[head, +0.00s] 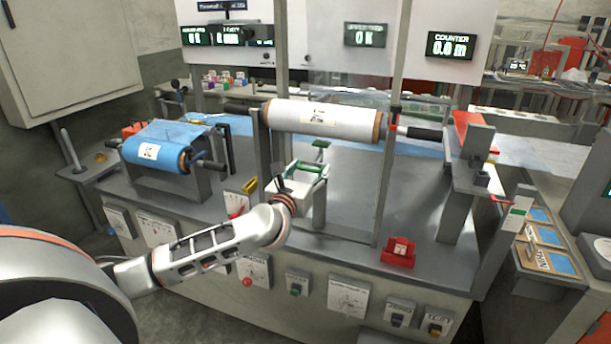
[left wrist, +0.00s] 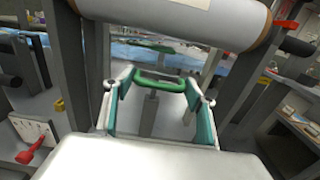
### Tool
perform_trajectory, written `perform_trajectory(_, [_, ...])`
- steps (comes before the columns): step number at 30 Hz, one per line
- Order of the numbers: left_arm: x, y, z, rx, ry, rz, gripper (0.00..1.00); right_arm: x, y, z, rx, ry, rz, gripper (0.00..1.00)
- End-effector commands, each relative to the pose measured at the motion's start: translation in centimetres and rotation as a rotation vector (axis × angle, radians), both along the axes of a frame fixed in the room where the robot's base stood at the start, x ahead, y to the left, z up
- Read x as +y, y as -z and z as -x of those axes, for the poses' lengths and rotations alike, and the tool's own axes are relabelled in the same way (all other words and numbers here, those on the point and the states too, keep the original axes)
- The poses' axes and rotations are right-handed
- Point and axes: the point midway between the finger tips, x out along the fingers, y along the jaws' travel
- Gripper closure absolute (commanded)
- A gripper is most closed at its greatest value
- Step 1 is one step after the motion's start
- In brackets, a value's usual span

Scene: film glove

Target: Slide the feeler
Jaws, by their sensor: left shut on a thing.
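The green handle (head: 308,167), which appears to belong to the feeler, sits in front of the large white roll on the machine bench. It also shows in the left wrist view (left wrist: 160,79), with a grey post below it. My left gripper (head: 303,173) reaches it from the front left. Its two teal-padded fingers (left wrist: 160,92) stand at either end of the handle and are shut on it. A flat green piece (head: 321,144) on a post stands just behind. How the feeler is mounted is partly hidden by my gripper. My right gripper is not in view.
The white roll (head: 322,118) hangs close above and behind my gripper, between grey uprights (head: 388,150). A blue film roll (head: 155,148) is at left. A red block (head: 398,252) sits on the front edge. The bench (head: 345,205) right of my gripper is clear.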

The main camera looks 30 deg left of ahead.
Motion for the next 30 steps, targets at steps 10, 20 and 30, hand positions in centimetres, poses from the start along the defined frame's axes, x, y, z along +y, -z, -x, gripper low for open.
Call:
perform_trajectory(10, [-0.1, -2.5, 0.0, -0.002, 0.003, -0.001, 0.83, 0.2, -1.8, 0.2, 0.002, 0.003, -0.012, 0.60])
perform_trajectory(20, [-0.1, -2.3, 0.0, -0.001, 0.003, -0.001, 0.38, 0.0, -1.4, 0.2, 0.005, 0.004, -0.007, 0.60])
perform_trajectory(30, [-0.5, -2.1, 1.3, 0.003, 0.004, -0.001, 0.38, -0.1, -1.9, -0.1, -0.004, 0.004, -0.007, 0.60])
